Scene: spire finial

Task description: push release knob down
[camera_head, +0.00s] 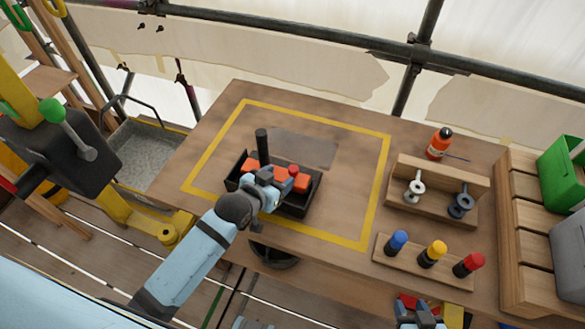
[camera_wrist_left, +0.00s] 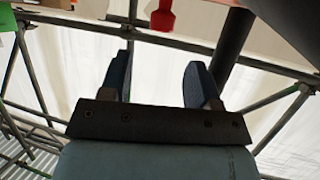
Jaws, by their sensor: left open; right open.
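A black tray (camera_head: 300,208) lies on the workbench, with a black upright post (camera_head: 262,147) and orange-red parts (camera_head: 247,166) in it. A small red knob-like piece (camera_head: 293,170) shows beside my left gripper (camera_head: 279,180); I cannot tell for sure that it is the release knob. My left gripper is over the tray, its fingers small and partly merged with the parts behind. In the left wrist view its two fingers (camera_wrist_left: 158,82) are spread with nothing between them. A red piece (camera_wrist_left: 162,16) shows beyond them at the top edge. My right gripper (camera_head: 420,314) is low at the bottom edge.
A yellow taped outline (camera_head: 384,178) surrounds the tray. To the right stand a wooden rack with spools (camera_head: 440,172), a block with blue, yellow and red-topped pegs (camera_head: 405,258), and an orange bottle (camera_head: 439,143). A green-balled lever (camera_head: 53,110) is at far left.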

